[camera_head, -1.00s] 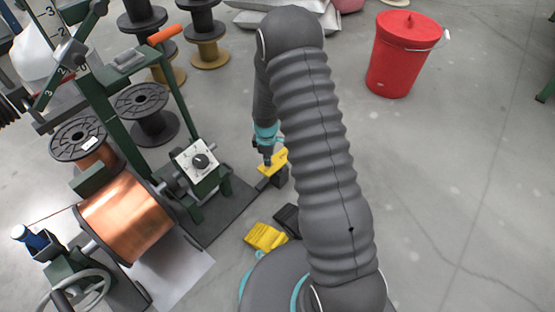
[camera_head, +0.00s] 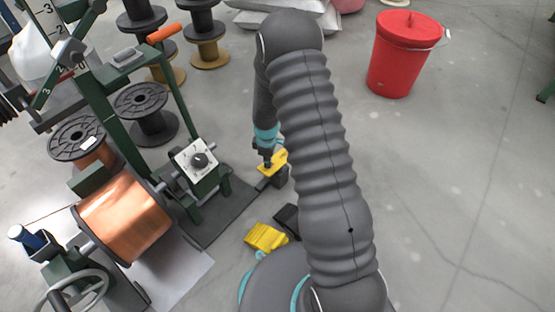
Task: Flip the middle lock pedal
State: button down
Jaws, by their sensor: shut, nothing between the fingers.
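A yellow pedal (camera_head: 275,165) on a dark base stands on the floor beside the green winding machine, at the middle of the view. A second, wider yellow pedal (camera_head: 266,237) with a black part lies nearer to me. My gripper (camera_head: 266,163) points down with its tip at the left part of the farther yellow pedal. It is small in the picture, and I cannot tell whether it touches the pedal. It is shut and holds nothing. My arm covers the floor to the right of the pedals.
The green winding machine (camera_head: 203,186) holds a large copper spool (camera_head: 125,222) on the left. Black spools (camera_head: 140,101) stand behind it. A red bucket (camera_head: 402,58) stands at the upper right. The floor on the right is clear.

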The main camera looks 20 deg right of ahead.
jog(key=shift+f+b, duration=0.85)
jog(key=shift+f, duration=0.35)
dwell(0.6)
jog(key=shift+r+p, duration=2.05)
jog(key=shift+r, duration=1.5)
jog(key=shift+s+m, duration=0.25)
jog(key=shift+m, duration=0.45)
jog(key=s+m+g, duration=0.2)
jog(key=s+m, duration=0.1)
jog(key=s, duration=0.2)
jog(key=s+r+m+t+p, duration=0.1)
jog(key=s+r, duration=0.6)
jog(key=r, duration=0.8)
jog(key=s+r+m+t+p, duration=0.2)
jog(key=s+r+m+t, duration=0.2)
jog(key=s+r, duration=0.4)
jog(key=s+r+m+t+p, duration=0.2)
jog(key=s+r, duration=0.6)
jog(key=r, duration=1.3)
jog(key=shift+r+m+t, duration=0.3)
jog(key=shift+r+m, duration=0.1)
jog(key=shift+m, duration=0.3)
